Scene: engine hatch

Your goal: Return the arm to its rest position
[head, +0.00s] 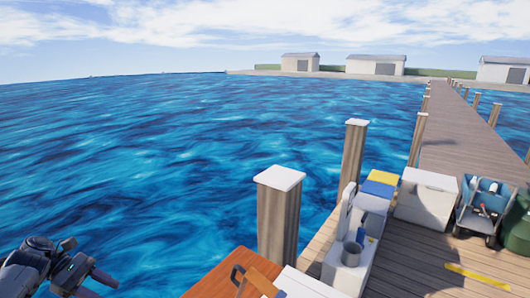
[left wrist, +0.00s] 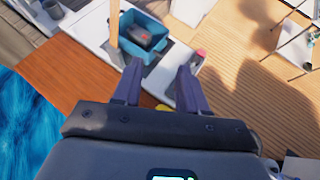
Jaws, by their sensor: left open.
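My left gripper (left wrist: 158,72) shows in the left wrist view with its two dark fingers spread apart and nothing between them. A blue open bin (left wrist: 128,52) with a dark object inside lies beyond the fingertips in that view. Whether the fingers touch anything cannot be told. My right arm is not in view.
Brown wood (head: 225,280), a post (head: 278,220) and a white box (head: 425,200) show in the head view. A cart (head: 485,210) stands on the dock (head: 455,140). Open water (head: 150,170) fills the left. Planks (left wrist: 250,90) show in the wrist view.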

